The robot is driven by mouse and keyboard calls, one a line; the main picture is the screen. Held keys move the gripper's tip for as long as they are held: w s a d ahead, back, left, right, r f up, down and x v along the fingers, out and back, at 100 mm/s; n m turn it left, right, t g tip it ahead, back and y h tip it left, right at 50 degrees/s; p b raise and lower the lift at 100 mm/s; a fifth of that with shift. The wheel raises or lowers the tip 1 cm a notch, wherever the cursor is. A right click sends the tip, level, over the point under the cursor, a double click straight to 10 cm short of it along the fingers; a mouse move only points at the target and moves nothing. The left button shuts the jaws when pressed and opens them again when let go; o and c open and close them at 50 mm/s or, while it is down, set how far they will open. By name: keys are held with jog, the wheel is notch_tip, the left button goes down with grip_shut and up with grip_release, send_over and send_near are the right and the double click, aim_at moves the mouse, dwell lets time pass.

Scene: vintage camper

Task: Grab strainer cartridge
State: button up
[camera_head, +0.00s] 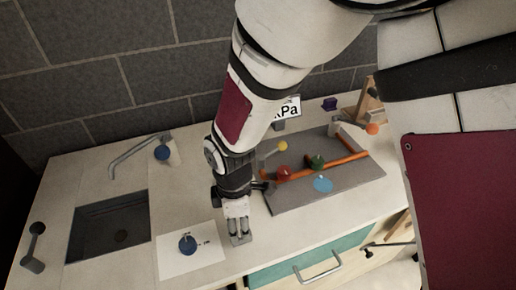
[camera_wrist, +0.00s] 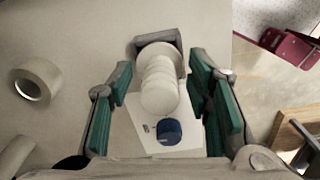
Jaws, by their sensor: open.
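A white ribbed cylinder (camera_wrist: 160,85), which looks like the strainer cartridge, lies between my gripper's fingers in the wrist view. Its far end meets a grey U-shaped holder (camera_wrist: 181,52). My gripper (camera_wrist: 160,70) is open, with a green-padded finger on each side of the cylinder. Gaps show beside it, and I cannot tell whether either pad touches it. In the head view my gripper (camera_head: 238,222) is low over the counter, between the white card and the grey board. The cartridge cannot be told clearly from the gripper there.
A blue knob (camera_head: 187,243) stands on a white card (camera_head: 211,263) left of my gripper. The sink (camera_head: 95,228) and tap (camera_head: 138,150) are farther left. A grey board (camera_head: 345,180) with orange pipe and coloured knobs lies right. A teal drawer (camera_head: 285,271) is in front.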

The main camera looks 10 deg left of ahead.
jog(key=shift+f, duration=0.25)
grip_shut()
jog(key=shift+r, duration=0.15)
